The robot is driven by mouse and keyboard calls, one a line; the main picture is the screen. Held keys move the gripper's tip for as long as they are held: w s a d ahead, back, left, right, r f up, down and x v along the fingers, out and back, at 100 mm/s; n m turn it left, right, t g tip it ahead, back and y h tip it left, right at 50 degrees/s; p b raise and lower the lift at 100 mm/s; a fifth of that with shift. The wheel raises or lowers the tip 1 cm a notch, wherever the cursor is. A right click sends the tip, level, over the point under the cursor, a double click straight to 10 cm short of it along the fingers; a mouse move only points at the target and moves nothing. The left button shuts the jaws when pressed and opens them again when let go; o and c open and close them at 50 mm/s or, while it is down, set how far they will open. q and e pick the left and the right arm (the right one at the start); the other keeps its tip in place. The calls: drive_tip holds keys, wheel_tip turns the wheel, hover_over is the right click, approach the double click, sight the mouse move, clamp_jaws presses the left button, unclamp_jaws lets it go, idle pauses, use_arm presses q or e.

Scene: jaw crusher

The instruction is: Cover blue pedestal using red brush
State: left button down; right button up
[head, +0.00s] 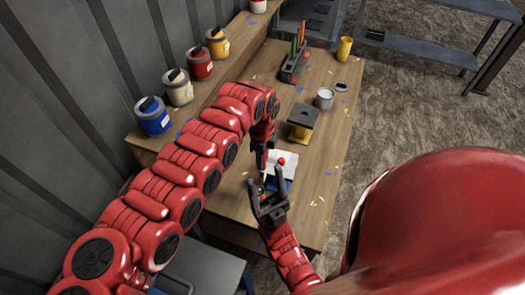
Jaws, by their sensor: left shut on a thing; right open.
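The blue pedestal (284,185) stands on the near part of the wooden table, with a white top (285,158). My arms partly cover its left side. A small red spot (281,160) shows over the white top; I cannot tell whether it is the brush's tip or paint. My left gripper (263,168) reaches down beside the pedestal's left edge, shut on a thin thing that seems to be the red brush, mostly hidden. My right gripper (267,197) is open and empty, just in front of the pedestal and close below the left gripper.
A yellow pedestal (301,132) with a dark top stands just behind. Beyond are a grey cup (324,98), a holder with several brushes (293,62) and a yellow cup (344,48). Paint cans, including a blue one (154,120), line the left shelf. The table's right edge is clear.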

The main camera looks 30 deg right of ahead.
use_arm(q)
drive_tip(key=shift+s+a+r+p, duration=0.2)
drive_tip(key=shift+s+a+p, duration=0.45)
drive_tip(key=shift+p, duration=0.8)
drive_tip(key=s+a, duration=0.1)
drive_tip(key=s+a+p, duration=0.2)
drive_tip(key=shift+s+a+f, duration=0.15)
drive_tip(key=shift+s+f, duration=0.05)
drive_tip(key=shift+f, duration=0.1)
idle(0.8)
